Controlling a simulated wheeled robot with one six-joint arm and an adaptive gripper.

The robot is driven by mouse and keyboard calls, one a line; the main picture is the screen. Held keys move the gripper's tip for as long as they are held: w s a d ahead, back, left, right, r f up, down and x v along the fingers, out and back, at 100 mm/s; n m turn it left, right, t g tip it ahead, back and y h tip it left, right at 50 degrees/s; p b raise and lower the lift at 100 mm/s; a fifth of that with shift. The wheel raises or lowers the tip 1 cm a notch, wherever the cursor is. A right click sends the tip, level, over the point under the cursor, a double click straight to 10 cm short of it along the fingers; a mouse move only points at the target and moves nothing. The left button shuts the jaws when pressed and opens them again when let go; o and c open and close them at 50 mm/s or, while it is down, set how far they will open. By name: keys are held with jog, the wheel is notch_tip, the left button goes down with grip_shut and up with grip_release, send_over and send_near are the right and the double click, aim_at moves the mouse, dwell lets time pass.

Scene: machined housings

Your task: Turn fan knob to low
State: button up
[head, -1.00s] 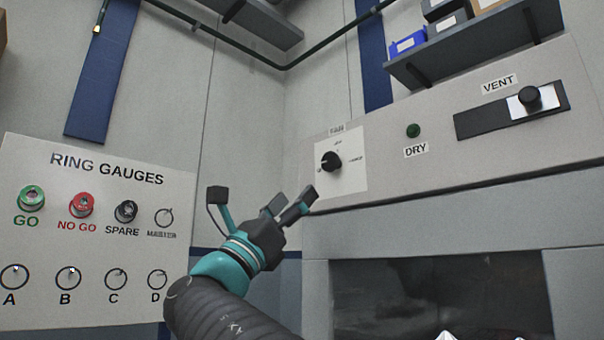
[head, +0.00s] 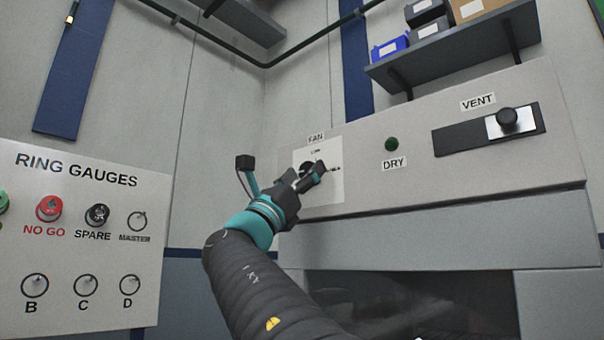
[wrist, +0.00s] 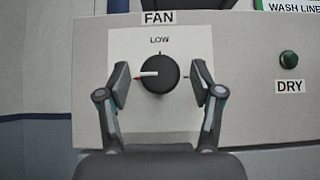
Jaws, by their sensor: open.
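The black round fan knob (wrist: 158,74) sits on a white plate (wrist: 190,40) under a FAN label. In the wrist view its white pointer with a red tip points left, while the LOW mark (wrist: 159,40) is at the top of the plate. My gripper (wrist: 160,84) is open, with one finger on each side of the knob and a visible gap to each. In the head view my gripper (head: 312,174) is in front of the plate and hides most of the knob.
A green DRY button (head: 391,144) and a VENT slider (head: 507,119) are on the same panel to the right. A ring gauge board (head: 75,235) stands at the left. A shelf with boxes (head: 450,45) is above the panel.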

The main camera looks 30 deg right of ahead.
jog(key=c, duration=1.1)
jog(key=shift+m+g, duration=0.4)
jog(key=m+g, duration=0.3)
jog(key=m+g+p, duration=0.1)
jog(key=m+g, duration=0.2)
jog(key=m+g+p, duration=0.1)
jog(key=m+g, duration=0.1)
jog(key=m, duration=0.1)
jog(key=shift+w+a+r+g+h, duration=0.1)
jog(key=shift+w+g+h, duration=0.25)
jog(key=shift+g+h, duration=0.05)
jog(key=shift+m+g+y, duration=0.5)
jog(key=shift+m+g, duration=0.7)
jog(key=shift+m, duration=0.35)
jog(key=shift+m+g+y, duration=0.5)
jog(key=shift+m+g, duration=0.7)
jog(key=shift+m, duration=0.35)
jog(key=shift+m+g+y, duration=0.5)
jog(key=shift+m, duration=0.5)
jog(key=o, duration=1.1)
